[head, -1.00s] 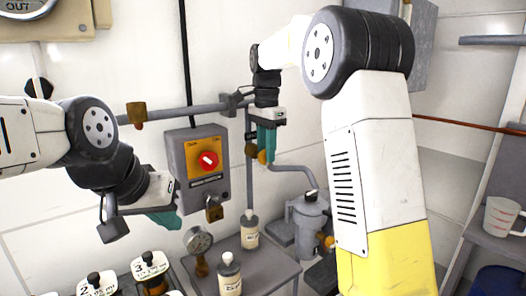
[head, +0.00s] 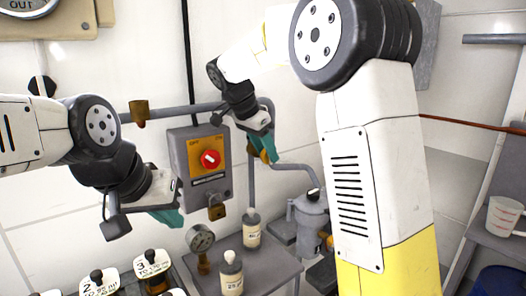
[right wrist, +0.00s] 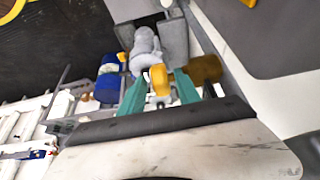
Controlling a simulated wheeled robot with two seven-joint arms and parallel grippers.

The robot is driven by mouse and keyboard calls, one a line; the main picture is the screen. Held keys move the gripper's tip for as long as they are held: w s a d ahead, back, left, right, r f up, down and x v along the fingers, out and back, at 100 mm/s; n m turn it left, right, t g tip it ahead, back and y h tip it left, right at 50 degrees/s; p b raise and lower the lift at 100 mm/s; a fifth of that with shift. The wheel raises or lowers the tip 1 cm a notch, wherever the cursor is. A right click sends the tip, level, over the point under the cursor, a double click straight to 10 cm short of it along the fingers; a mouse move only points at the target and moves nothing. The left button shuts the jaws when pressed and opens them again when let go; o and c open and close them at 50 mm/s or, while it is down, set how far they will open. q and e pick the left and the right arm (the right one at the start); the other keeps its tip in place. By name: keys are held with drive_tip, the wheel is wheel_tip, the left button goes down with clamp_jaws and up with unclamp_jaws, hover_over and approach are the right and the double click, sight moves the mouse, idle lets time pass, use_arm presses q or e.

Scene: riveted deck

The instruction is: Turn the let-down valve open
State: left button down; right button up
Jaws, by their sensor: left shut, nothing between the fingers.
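A valve with a yellow-orange handle (head: 265,156) and a brass body (right wrist: 204,69) sits on the grey pipe along the back wall. I take it as the let-down valve; no label on it is readable. My right gripper (head: 262,146) points down at it and partly covers it in the head view. In the right wrist view its teal fingers (right wrist: 158,92) are apart, with the yellow handle (right wrist: 158,78) showing in the gap between them; contact cannot be told.
A grey switch box (head: 203,166) with a red knob and a padlock (head: 216,208) is on the wall. A gauge (head: 201,239) and two bottles stand on the bench (head: 272,270). Numbered jars are at lower left. A grey pot (head: 309,218) and a jug (head: 503,215) are at right.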

idle(0.3)
drive_tip(key=v, duration=0.7)
drive_tip(key=shift+a+r, duration=0.2)
drive_tip(key=shift+r, duration=0.1)
drive_tip(key=shift+s, duration=0.1)
